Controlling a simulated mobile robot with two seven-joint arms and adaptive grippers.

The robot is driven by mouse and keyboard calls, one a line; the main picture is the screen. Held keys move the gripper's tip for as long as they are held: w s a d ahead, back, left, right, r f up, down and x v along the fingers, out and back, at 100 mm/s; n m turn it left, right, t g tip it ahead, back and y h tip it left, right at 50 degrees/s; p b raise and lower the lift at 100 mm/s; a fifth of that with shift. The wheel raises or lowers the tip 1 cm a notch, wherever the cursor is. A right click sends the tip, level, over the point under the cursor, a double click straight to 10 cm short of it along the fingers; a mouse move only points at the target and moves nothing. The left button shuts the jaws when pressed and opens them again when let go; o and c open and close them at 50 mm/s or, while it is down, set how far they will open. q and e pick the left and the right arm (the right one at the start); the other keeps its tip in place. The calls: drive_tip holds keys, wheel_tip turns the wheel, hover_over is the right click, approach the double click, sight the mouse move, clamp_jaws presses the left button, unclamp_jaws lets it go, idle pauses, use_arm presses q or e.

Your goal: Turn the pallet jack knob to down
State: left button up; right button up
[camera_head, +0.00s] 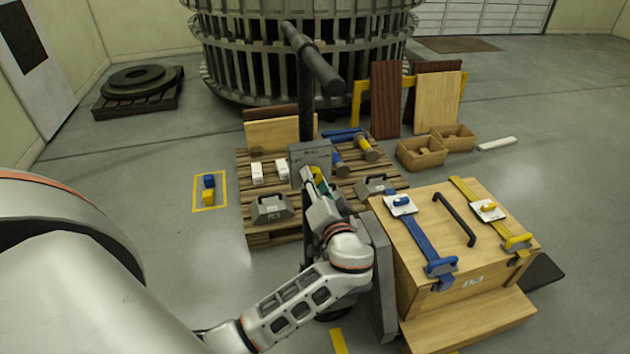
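The pallet jack's dark upright handle (306,105) rises in the middle of the view, with a thick crossbar (312,60) at its top. A grey control box (309,153) with small lettering, too small to read, is fixed on the handle. My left gripper (315,177) is at the lower front of this box, at or very close to it. The knob cannot be made out and seems hidden behind the gripper. Whether the fingers are open or shut cannot be told. My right gripper is not in view.
A wooden pallet (262,236) with weights, white boxes and tools lies behind the gripper. A wooden crate (455,250) with blue and yellow straps stands close to the right of my arm. Two small wooden bins (421,155) are farther back. Floor at left is mostly clear.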

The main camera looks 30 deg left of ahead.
use_arm(q)
drive_tip(key=shift+r+m, duration=0.1)
drive_tip(key=shift+m, duration=0.3)
drive_tip(key=m+p, duration=0.4)
drive_tip(key=m, duration=0.5)
idle(0.8)
drive_tip(key=o, duration=1.1)
drive_tip(key=v, duration=0.7)
drive_tip(key=shift+d, duration=0.2)
